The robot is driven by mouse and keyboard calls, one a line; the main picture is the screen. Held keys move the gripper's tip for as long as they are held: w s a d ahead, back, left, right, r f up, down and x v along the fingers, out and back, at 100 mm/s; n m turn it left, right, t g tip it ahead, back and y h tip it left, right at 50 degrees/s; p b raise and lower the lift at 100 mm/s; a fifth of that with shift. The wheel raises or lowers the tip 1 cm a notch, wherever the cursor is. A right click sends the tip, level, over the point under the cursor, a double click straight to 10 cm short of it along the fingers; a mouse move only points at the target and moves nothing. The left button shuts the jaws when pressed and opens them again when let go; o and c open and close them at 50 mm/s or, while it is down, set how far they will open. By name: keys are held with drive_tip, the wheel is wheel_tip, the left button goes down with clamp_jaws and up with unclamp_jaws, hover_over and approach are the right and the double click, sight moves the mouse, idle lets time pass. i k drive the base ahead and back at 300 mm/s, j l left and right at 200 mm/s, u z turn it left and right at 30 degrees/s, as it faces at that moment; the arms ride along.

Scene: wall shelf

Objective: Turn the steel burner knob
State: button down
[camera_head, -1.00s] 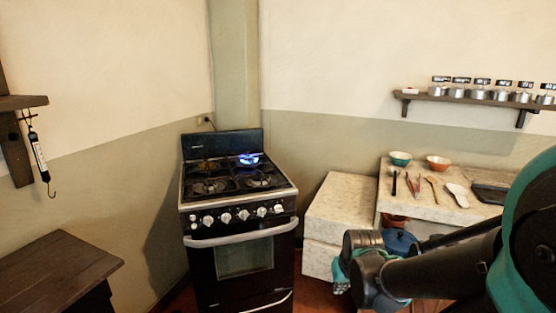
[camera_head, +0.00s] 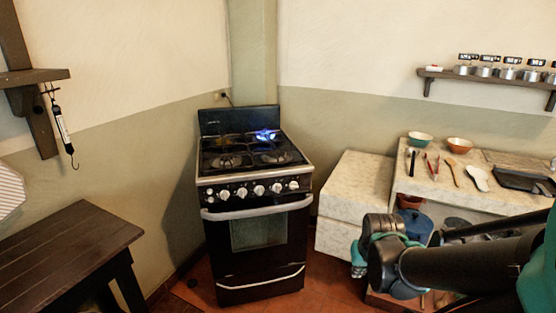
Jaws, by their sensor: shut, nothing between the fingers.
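The black stove (camera_head: 217,270) stands in the corner with its front facing me. A row of pale, steel-looking knobs runs along its front panel, including a left knob (camera_head: 241,193), a middle knob (camera_head: 259,190) and a right knob (camera_head: 276,187). Several knobs look alike, and their pointer angles are too small to read. A blue flame (camera_head: 265,135) burns at the back right burner. My arm reaches in from the right, well apart from the stove and in front of the counter. My gripper's fingers cannot be made out.
A dark wooden table (camera_head: 70,245) stands at the lower left. A pale stone counter (camera_head: 355,185) is right of the stove, with bowls and utensils on its higher part. A wall shelf (camera_head: 440,75) holds tins at the upper right. Open tiled floor (camera_head: 200,285) lies around the stove.

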sight(293, 185)
drive_tip(key=j+z, duration=0.8)
drive_tip(key=k+j+z, duration=0.1)
drive_tip(key=j+z, duration=0.15)
drive_tip(key=z, duration=0.15)
